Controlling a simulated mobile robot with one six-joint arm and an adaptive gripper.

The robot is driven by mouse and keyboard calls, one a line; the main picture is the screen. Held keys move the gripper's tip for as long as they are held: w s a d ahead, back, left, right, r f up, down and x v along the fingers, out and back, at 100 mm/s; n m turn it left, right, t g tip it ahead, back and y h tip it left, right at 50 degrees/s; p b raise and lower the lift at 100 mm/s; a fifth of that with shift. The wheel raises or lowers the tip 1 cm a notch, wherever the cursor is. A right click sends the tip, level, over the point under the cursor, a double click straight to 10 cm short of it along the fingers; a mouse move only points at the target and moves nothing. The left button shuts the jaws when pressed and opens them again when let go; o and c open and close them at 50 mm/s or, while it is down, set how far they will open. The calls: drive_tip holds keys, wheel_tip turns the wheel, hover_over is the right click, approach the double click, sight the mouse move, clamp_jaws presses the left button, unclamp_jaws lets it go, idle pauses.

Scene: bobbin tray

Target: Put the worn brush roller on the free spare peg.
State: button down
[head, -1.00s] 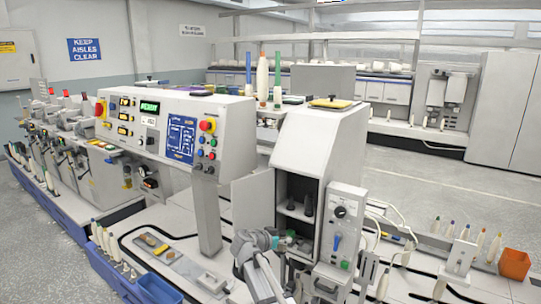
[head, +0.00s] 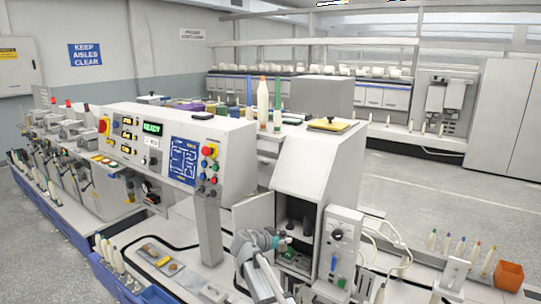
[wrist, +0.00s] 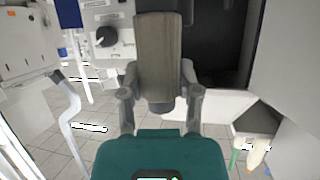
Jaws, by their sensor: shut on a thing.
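The worn brush roller is a grey-brown cylinder (wrist: 158,55) in the wrist view, roughly upright in the picture. My gripper (wrist: 160,97) is shut on it, with one finger on each side near its lower end. In the head view my gripper (head: 283,241) is in front of the open cabinet (head: 318,160), low by its doorway. The roller cannot be made out clearly there. Dark upright shapes (head: 308,226) stand inside the cabinet; I cannot tell which is a free peg. In the wrist view the dark cabinet interior (wrist: 216,50) is beyond the roller, to its right.
The cabinet's open door (head: 253,215) stands left of the opening. A control box with a black knob (head: 338,234) is on its right, with loose cables beside it. A console (head: 180,145) stands left. An orange bin (head: 508,277) is at far right.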

drive_tip(key=shift+w, duration=0.1)
drive_tip(key=w+a+r+n+t+y+p, duration=0.1)
drive_tip(key=w+a, duration=0.3)
drive_tip(key=w, duration=0.6)
drive_tip(key=shift+w+r+n+t+y+p, duration=0.2)
drive_tip(key=shift+r+n+t+y+p, duration=0.1)
drive_tip(key=shift+n+y, duration=0.25)
drive_tip(key=shift+w+d, duration=0.1)
drive_tip(key=shift+d, duration=0.05)
drive_tip(key=shift+w+d, duration=1.35)
drive_tip(key=shift+w, duration=0.75)
drive_tip(key=shift+w+d, duration=1.4)
drive_tip(key=shift+w, duration=0.65)
drive_tip(key=shift+w+d, duration=1.35)
drive_tip(key=shift+w, duration=0.75)
drive_tip(key=shift+s+f+b, duration=0.1)
drive_tip(key=shift+f+b, duration=0.5)
drive_tip(key=shift+f, duration=0.05)
drive_tip(key=shift+f+b, duration=2.65)
drive_tip(key=shift+b, duration=0.05)
